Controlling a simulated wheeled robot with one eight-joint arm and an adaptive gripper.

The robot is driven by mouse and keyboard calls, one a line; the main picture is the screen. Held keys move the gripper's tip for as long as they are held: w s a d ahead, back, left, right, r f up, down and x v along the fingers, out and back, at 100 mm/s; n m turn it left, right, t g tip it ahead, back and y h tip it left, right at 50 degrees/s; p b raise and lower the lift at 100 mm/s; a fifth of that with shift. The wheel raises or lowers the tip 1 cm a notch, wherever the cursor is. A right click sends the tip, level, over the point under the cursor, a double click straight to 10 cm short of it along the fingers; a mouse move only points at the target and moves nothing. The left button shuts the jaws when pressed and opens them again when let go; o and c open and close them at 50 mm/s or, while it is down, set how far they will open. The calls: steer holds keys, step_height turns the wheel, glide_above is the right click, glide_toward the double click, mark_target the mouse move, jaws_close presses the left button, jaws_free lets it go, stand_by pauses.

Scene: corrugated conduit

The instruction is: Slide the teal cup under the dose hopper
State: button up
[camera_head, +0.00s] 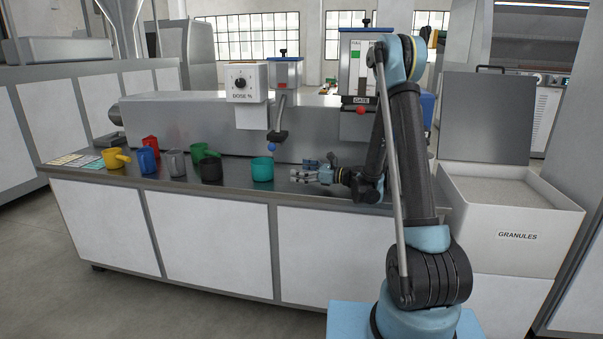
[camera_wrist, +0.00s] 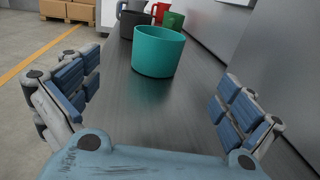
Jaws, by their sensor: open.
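The teal cup (camera_head: 262,170) stands upright on the grey counter (camera_head: 220,178). In the head view it is just left of my gripper (camera_head: 300,175). In the wrist view the teal cup (camera_wrist: 158,52) stands ahead of my open gripper (camera_wrist: 160,110), between the lines of its two fingers and apart from them. The dose hopper (camera_head: 286,72) is a blue-and-grey box with a dark spout (camera_head: 277,135) low over the counter. In the head view the spout and a blue ball-shaped knob (camera_head: 272,147) appear above and slightly right of the cup.
Several other cups stand to the left, including yellow (camera_head: 115,158), blue (camera_head: 147,161), grey (camera_head: 175,163) and red (camera_head: 151,143). A long metal housing (camera_head: 185,125) runs behind. A granules bin (camera_head: 510,222) stands at the right. The counter between gripper and teal cup is clear.

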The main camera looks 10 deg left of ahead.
glide_toward(262, 164)
steer(key=a, duration=0.2)
steer(key=s+a+r, duration=0.1)
steer(key=a, duration=0.2)
steer(key=s+a, duration=0.1)
steer(key=a, duration=0.2)
steer(key=shift+a+r, duration=0.25)
steer(key=shift+r, duration=0.05)
steer(key=c, duration=1.1)
